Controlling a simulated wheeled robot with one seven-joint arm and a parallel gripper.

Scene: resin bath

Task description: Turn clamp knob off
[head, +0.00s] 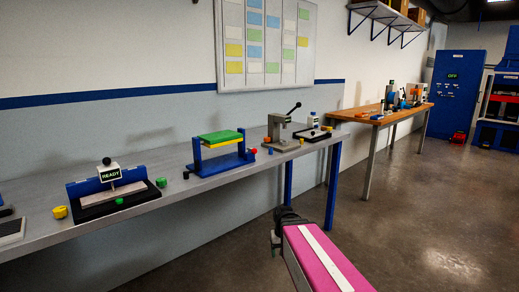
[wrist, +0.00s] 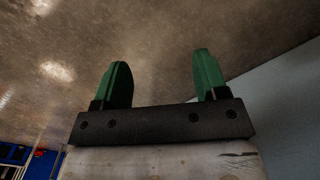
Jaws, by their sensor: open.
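Several knobbed fixtures stand on the grey bench, and I cannot tell for sure which one has the clamp knob. A blue fixture with a green and yellow top (head: 222,137) has a small red knob (head: 253,151) at its right end. Right of it, a grey press-like device (head: 279,130) carries a lever with a black ball. At the left, a blue fixture (head: 95,184) with a "READY" sign has a dark round knob (head: 106,161) on top. My gripper (wrist: 160,65) is open and empty, with green fingers apart; in the head view it is off the bench's front side, touching nothing.
The grey bench (head: 38,222) also holds small yellow, green and orange pieces. A wooden table (head: 366,112) with tools stands farther right. A blue cabinet marked "OFF" (head: 455,97) is at the back. The floor (head: 430,200) at right is mostly clear.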

